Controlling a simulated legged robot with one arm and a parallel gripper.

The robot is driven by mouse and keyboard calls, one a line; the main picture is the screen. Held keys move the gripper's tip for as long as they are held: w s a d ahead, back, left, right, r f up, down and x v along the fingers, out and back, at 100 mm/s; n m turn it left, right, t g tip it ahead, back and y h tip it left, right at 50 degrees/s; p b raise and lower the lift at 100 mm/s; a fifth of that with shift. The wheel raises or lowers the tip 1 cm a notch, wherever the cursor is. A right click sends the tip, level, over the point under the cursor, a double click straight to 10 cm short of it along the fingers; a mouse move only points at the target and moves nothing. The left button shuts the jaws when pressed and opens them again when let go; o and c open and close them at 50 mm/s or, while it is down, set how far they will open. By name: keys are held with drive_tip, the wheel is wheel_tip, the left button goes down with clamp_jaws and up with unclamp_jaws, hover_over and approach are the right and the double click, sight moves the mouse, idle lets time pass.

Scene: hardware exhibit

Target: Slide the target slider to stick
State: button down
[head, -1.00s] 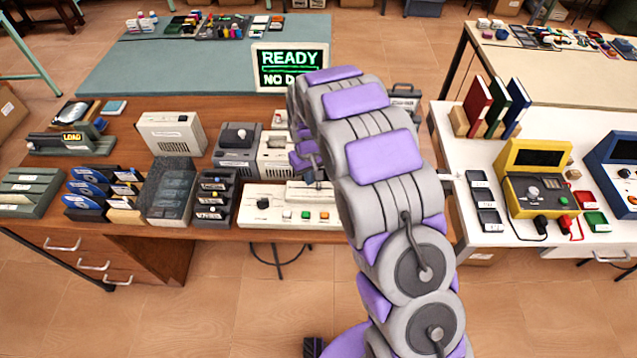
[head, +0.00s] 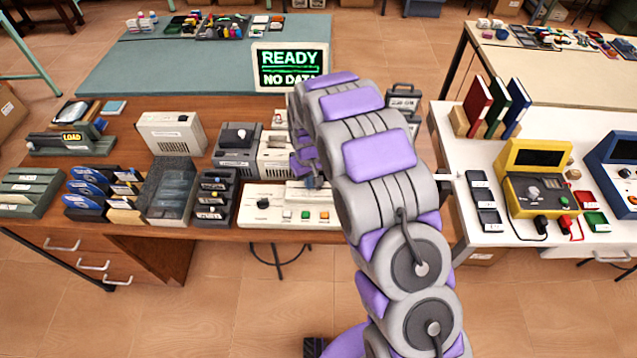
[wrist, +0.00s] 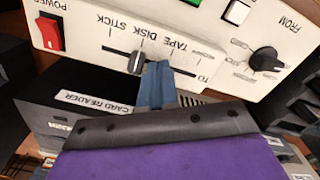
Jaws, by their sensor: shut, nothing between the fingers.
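The cream control panel (head: 250,216) stands at the front of the wooden desk, partly covered by my arm in the head view. In the wrist view the panel (wrist: 80,45) appears upside down. Its target slider (wrist: 137,62) is a grey knob in a dark slot, near the DISK mark. STICK lies to its left and TAPE to its right in that view. My gripper (wrist: 158,72) is shut and empty, its blue fingers just right of the knob, on the TAPE side. I cannot tell whether they touch it. The slider is hidden in the head view.
The panel also has a FROM dial (wrist: 266,59) and a red power switch (wrist: 49,33). A card reader (wrist: 85,105) is beside the panel. A monitor (head: 290,68) reads READY and NO DATA. Clear floor lies in front of the desk.

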drive_tip(key=shift+f, duration=0.15)
drive_tip(key=shift+d, duration=1.75)
idle(0.6)
drive_tip(key=shift+a+p, duration=0.3)
drive_tip(key=shift+p, duration=0.15)
drive_tip(key=shift+r+p, duration=0.85)
drive_tip(key=shift+r, duration=1.6)
drive_tip(key=shift+r+p, duration=0.35)
drive_tip(key=shift+r, duration=0.75)
